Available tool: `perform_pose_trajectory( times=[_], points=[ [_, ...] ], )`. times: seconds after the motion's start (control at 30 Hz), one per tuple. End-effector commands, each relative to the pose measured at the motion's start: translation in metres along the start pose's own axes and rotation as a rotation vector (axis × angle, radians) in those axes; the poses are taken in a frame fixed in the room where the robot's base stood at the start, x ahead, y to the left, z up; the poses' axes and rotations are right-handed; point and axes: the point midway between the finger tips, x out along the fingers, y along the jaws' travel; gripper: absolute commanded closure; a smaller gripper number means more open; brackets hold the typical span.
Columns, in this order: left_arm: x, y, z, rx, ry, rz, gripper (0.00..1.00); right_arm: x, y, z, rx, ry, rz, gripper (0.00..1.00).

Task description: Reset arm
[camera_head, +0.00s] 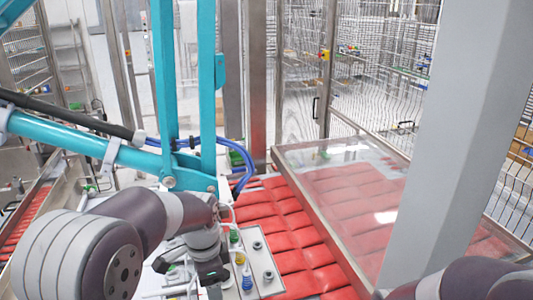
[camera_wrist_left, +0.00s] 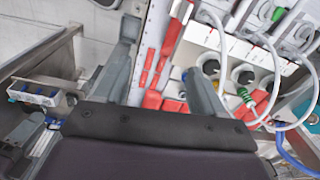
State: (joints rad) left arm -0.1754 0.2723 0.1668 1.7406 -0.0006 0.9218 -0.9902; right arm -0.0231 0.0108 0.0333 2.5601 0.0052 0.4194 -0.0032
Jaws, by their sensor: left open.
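My left arm (camera_head: 80,255) comes in from the left in the head view. Its wrist hangs over the machine beside a light metal plate with valves (camera_head: 262,268). My left gripper (camera_wrist_left: 160,65) shows in the left wrist view with its two grey fingers spread apart and nothing between them that I can see held. Behind the fingers lie a pale panel and red packs (camera_wrist_left: 152,100). Of my right arm, only a dark link (camera_head: 475,280) shows at the bottom right of the head view; its gripper is out of view.
A teal frame (camera_head: 165,90) with blue hoses (camera_head: 240,165) stands close to my left arm. Red packs (camera_head: 290,225) cover the conveyor. A clear panel (camera_head: 345,185) and a thick grey post (camera_head: 455,130) stand at right. White hoses (camera_wrist_left: 275,70) lie near the left gripper.

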Motion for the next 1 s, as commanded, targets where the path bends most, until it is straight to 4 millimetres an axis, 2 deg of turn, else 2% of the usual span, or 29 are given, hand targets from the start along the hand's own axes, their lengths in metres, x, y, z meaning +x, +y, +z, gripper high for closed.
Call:
perform_pose_trajectory(
  times=[0.17,0.27,0.47,0.6,0.73,0.83,1.0],
  points=[
    [0.016,0.008,0.005,-0.213,0.011,-0.013,0.31,0.001,0.0,0.0,0.0,0.0,0.0,0.57],
    [0.038,0.018,0.015,-0.378,0.02,-0.02,0.31,0.013,0.0,0.001,0.0,0.001,0.0,0.57],
    [0.112,0.057,0.054,-0.797,0.048,-0.036,0.31,0.069,0.0,0.008,0.0,0.0,0.0,0.57],
    [0.17,0.091,0.088,-1.039,0.064,-0.041,0.31,0.12,0.0,0.014,0.0,0.0,0.0,0.57],
    [0.216,0.12,0.114,-1.123,0.057,-0.039,0.31,0.163,0.0,0.019,0.0,0.0,0.0,0.57],
    [0.227,0.123,0.12,-1.14,0.066,-0.046,0.31,0.178,0.0,0.021,0.0,0.0,0.0,0.57],
    [0.226,0.121,0.121,-1.146,0.07,-0.049,0.31,0.178,0.0,0.021,0.0,0.0,0.0,0.57]
  ],
)
